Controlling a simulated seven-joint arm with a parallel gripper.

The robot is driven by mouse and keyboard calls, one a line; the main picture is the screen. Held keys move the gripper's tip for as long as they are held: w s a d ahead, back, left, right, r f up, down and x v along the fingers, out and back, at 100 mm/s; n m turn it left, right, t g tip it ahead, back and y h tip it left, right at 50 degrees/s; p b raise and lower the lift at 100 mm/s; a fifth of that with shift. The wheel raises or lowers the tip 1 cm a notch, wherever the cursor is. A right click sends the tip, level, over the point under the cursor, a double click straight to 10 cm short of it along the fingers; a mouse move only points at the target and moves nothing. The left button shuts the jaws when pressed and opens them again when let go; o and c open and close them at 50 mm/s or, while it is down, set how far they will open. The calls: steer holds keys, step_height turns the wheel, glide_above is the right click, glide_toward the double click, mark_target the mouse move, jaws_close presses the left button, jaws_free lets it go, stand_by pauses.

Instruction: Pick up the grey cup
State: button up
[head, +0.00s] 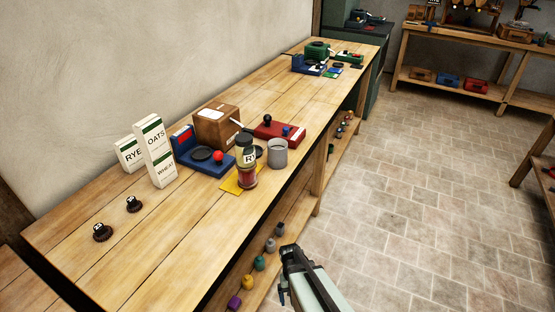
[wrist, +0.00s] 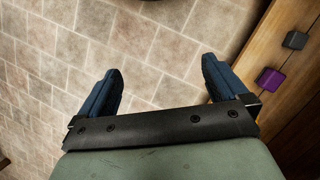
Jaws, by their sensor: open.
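The grey cup (head: 277,153) stands upright on the wooden bench, close to its front edge, in the head view. It is just right of a jar with a red-brown filling (head: 247,172). My gripper (head: 286,275) is low in the head view, in front of the bench and well short of the cup. In the wrist view my gripper (wrist: 160,85) has its two blue fingers wide apart with only floor tiles between them. The cup is not in the wrist view.
A lower shelf holds small coloured weights, including a purple one (wrist: 269,80). Tiled floor right of the bench is clear.

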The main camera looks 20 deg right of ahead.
steer(key=w+d+r+m+t+h, duration=0.1)
steer(key=w+d+r+m+t, duration=0.15)
steer(key=w+d+r, duration=0.85)
steer(key=w+d+r+m+t, duration=0.25)
steer(key=w+d+r, duration=0.45)
steer(key=w+r, duration=0.7)
steer(key=w+d+r+m+h, duration=0.1)
steer(key=w+d+r, duration=0.2)
steer(key=r, duration=0.3)
steer(key=w+d+r+m, duration=0.2)
steer(key=w+d+r, duration=0.15)
steer(key=r, duration=0.25)
step_height(320, 180, up, 19)
steer(key=m+g+y, duration=0.1)
steer(key=m+y, duration=0.1)
steer(key=m, duration=0.6)
glide_above(277, 152)
steer(key=w, duration=0.3)
step_height(277, 152, down, 8)
steer(key=shift+w+d+f, duration=0.1)
steer(key=shift+d, duration=0.05)
steer(key=shift+d+f, duration=0.25)
steer(key=shift+f, duration=1.1)
steer(key=shift+d+f, duration=0.2)
steer(key=shift+f, duration=1.15)
steer(key=shift+w, duration=0.1)
